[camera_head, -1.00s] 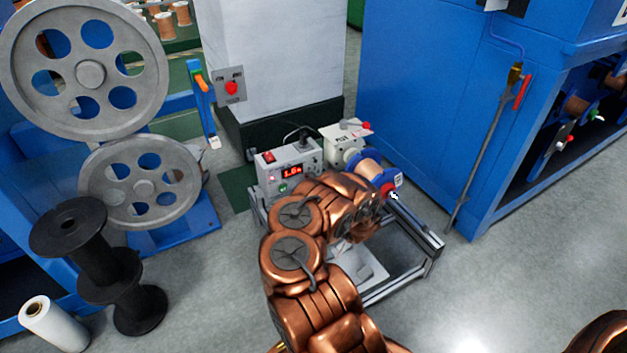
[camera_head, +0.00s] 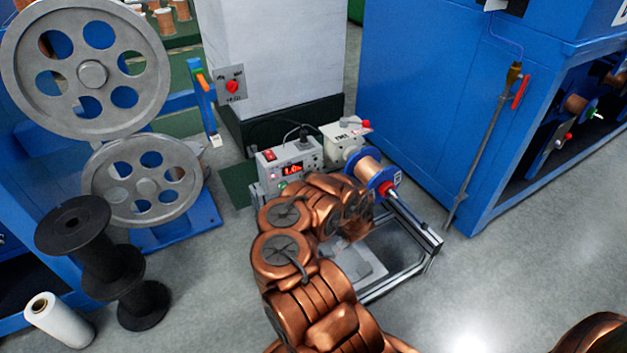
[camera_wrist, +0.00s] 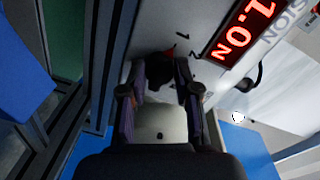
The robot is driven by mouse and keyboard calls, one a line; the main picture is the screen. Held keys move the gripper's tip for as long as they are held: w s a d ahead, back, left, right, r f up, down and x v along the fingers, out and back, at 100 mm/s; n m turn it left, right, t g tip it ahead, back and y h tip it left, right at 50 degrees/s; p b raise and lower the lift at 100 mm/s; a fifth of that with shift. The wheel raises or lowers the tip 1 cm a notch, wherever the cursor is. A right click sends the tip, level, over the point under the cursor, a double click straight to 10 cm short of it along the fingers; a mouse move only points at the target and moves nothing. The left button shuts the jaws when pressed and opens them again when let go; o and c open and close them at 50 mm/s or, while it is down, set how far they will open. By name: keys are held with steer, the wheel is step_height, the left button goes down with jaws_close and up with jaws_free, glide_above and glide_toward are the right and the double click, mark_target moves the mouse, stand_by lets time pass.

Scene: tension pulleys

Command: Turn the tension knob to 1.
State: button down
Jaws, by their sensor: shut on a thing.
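My gripper (camera_wrist: 160,91) is shut on the knob, with one finger on each side. The red display (camera_wrist: 245,30) beside it reads 1.0 N. In the head view my arm hides the knob and my fingers.
A copper wire spool (camera_head: 366,171) with blue flanges sits right of the control box on a metal frame (camera_head: 400,283). Grey pulley wheels (camera_head: 143,184) and black spools (camera_head: 80,240) stand at left. A blue cabinet (camera_head: 430,100) stands at right. Grey floor lies open in front.

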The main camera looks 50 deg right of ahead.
steer(key=shift+w, duration=0.15)
steer(key=c, duration=0.8)
jaws_free()
steer(key=v, duration=0.5)
steer(key=shift+s+f, duration=0.1)
steer(key=shift+s, duration=0.15)
steer(key=shift+v, duration=3.35)
steer(key=shift+w+a, duration=0.1)
steer(key=shift+a, duration=0.05)
